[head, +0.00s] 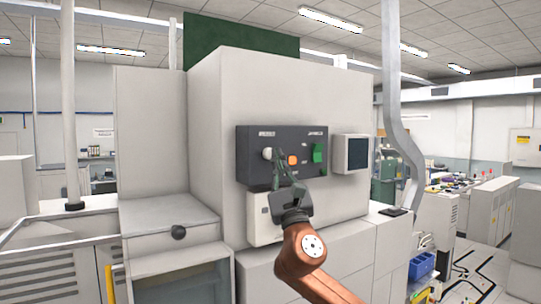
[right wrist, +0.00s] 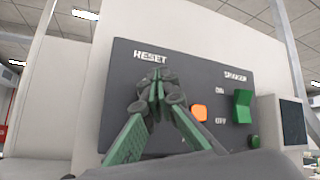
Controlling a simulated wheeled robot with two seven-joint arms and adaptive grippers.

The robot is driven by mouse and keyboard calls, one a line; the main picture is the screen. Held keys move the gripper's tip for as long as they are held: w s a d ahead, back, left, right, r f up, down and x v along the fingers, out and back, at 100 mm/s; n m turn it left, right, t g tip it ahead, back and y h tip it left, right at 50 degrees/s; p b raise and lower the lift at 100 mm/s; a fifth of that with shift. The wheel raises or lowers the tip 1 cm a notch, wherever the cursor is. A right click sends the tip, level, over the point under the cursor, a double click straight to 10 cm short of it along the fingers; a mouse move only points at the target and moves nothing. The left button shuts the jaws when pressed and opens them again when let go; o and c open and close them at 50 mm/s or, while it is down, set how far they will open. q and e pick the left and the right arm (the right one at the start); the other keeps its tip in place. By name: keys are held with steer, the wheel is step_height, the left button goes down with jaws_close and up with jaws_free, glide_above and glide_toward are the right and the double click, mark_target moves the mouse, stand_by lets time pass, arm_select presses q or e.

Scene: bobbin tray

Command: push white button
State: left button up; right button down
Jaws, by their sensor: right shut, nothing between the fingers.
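The white button (head: 267,153) is a round knob at the left of a dark control panel (head: 255,177) on the front of a big pale machine. My right gripper (head: 278,153) is shut and empty, its fingertips just in front of the panel, close beside the white button on its right in the head view. In the right wrist view the shut fingertips (right wrist: 157,82) lie just under the word RESET and hide the white button. I cannot tell whether they touch it. My left gripper is in neither view.
An orange button (head: 293,160) and a green rocker switch (head: 317,153) sit to the right on the panel. A small green knob (right wrist: 255,142) is below the switch. A dark screen (head: 357,153) is mounted right of the panel. A pale box (head: 258,225) is below it.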

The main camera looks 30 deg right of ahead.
steer(key=shift+w, duration=0.1)
steer(key=shift+w+a+p, duration=0.1)
steer(key=shift+w+p, duration=0.2)
steer(key=shift+w, duration=0.05)
steer(key=shift+w+p, duration=0.3)
steer(key=shift+w, duration=0.2)
stand_by(0.8)
steer(key=shift+s, duration=0.95)
steer(key=shift+s+d+b, duration=0.15)
steer(key=shift+s+b, duration=0.05)
steer(key=shift+s, duration=1.05)
steer(key=shift+s+d+b, duration=0.15)
steer(key=shift+s+b, duration=0.05)
steer(key=shift+s, duration=1.05)
steer(key=shift+w+a, duration=0.1)
